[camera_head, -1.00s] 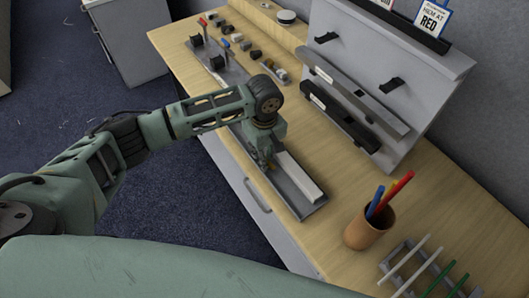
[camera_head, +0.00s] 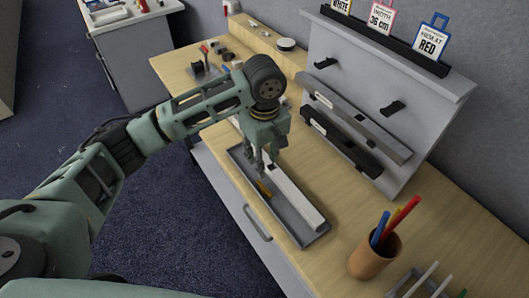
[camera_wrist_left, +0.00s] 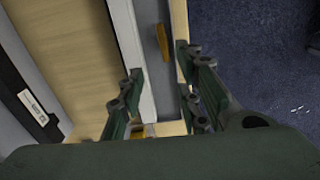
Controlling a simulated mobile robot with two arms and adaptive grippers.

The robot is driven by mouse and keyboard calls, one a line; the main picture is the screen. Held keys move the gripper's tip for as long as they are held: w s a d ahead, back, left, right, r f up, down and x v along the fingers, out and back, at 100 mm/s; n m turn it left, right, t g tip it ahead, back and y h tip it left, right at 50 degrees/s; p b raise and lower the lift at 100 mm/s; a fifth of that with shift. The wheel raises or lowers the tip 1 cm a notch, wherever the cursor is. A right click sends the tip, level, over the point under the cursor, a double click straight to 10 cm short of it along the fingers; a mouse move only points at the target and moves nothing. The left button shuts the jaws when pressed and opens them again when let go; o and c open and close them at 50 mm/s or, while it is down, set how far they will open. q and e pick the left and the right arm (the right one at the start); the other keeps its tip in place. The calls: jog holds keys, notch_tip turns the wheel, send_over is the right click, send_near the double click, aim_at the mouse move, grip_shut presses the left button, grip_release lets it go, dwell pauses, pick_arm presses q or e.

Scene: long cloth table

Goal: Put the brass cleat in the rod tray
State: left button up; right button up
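The brass cleat (camera_head: 264,187) lies in the long grey rod tray (camera_head: 296,238), beside a white bar (camera_head: 292,192) that lies lengthwise in the same tray. My left gripper (camera_head: 261,168) is above the tray, just over the cleat. In the left wrist view the cleat (camera_wrist_left: 162,42) lies on the tray floor, apart from the fingers. The left gripper (camera_wrist_left: 160,62) is open there, with nothing between its fingertips. My right gripper is not in view.
A grey rack (camera_head: 372,85) with dark bars stands behind the tray. A cup of pens (camera_head: 374,256) stands at the front right, near a small rack of rods (camera_head: 420,285). Small items (camera_head: 205,62) lie at the far left of the table.

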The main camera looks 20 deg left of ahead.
pick_arm(q)
jog(key=shift+r, duration=1.35)
